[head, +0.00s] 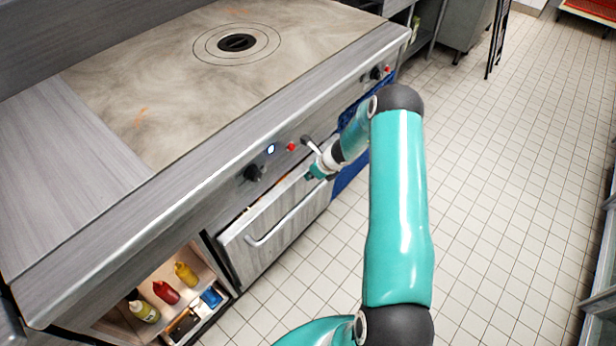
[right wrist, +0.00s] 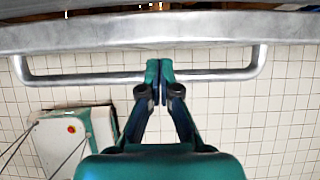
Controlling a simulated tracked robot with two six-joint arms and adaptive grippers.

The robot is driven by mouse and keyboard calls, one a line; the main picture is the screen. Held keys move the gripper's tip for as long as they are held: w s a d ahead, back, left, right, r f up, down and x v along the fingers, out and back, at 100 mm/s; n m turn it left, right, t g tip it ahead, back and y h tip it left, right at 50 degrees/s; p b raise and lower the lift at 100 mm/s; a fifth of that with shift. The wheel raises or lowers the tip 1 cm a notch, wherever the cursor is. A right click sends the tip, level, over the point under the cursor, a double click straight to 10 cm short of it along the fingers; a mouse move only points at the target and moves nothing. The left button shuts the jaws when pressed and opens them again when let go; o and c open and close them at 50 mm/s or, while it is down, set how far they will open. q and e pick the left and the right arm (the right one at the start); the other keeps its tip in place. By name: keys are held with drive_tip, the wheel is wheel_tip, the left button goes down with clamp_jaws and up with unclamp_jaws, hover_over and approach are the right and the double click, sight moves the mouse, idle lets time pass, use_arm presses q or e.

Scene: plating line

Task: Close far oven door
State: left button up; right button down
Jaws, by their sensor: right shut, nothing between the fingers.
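The oven door (head: 280,228) is a grey metal panel on the front of the range, with a long bar handle (head: 285,220). A dark gap shows along its top edge, so it stands partly open. In the right wrist view the door's top edge (right wrist: 150,32) runs across the picture, with the bar handle (right wrist: 215,75) below it. My right gripper (head: 312,172) is at the door's far upper end in the head view. In the wrist view its closed fingertips (right wrist: 152,66) overlap the handle; I cannot tell whether they touch it. My left gripper is out of view.
The range's griddle top (head: 180,90) and its front knobs (head: 253,173) lie above the door. An open shelf (head: 205,262) with several sauce bottles is at the near end. A blue surface (head: 349,172) shows behind my arm. Tiled floor (head: 500,190) is clear on the right.

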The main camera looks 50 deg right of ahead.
drive_tip(key=v, duration=0.8)
drive_tip(key=w+a+r+n+t+y+b, duration=0.1)
drive_tip(key=a+r+n+t+y+b, duration=0.1)
drive_tip(key=a+n+t+y+b, duration=0.3)
drive_tip(key=w+a+r+n+t+y+b, duration=0.1)
drive_tip(key=w+a+r+t+y, duration=0.1)
drive_tip(key=a, duration=0.6)
drive_tip(key=s+d+f+m+t+h+b, duration=0.3)
drive_tip(key=s+d+f+t+h+b, duration=0.25)
drive_tip(key=b, duration=0.65)
drive_tip(key=m+h+b, duration=0.2)
drive_tip(key=m+b, duration=0.1)
drive_tip(key=b, duration=0.6)
approach(295, 185)
drive_tip(key=w, duration=0.2)
drive_tip(key=w+b, duration=0.1)
drive_tip(key=w, duration=0.1)
drive_tip(key=w+b, duration=0.1)
drive_tip(key=w, duration=0.2)
drive_tip(key=shift+w+r, duration=0.1)
drive_tip(key=shift+r, duration=0.3)
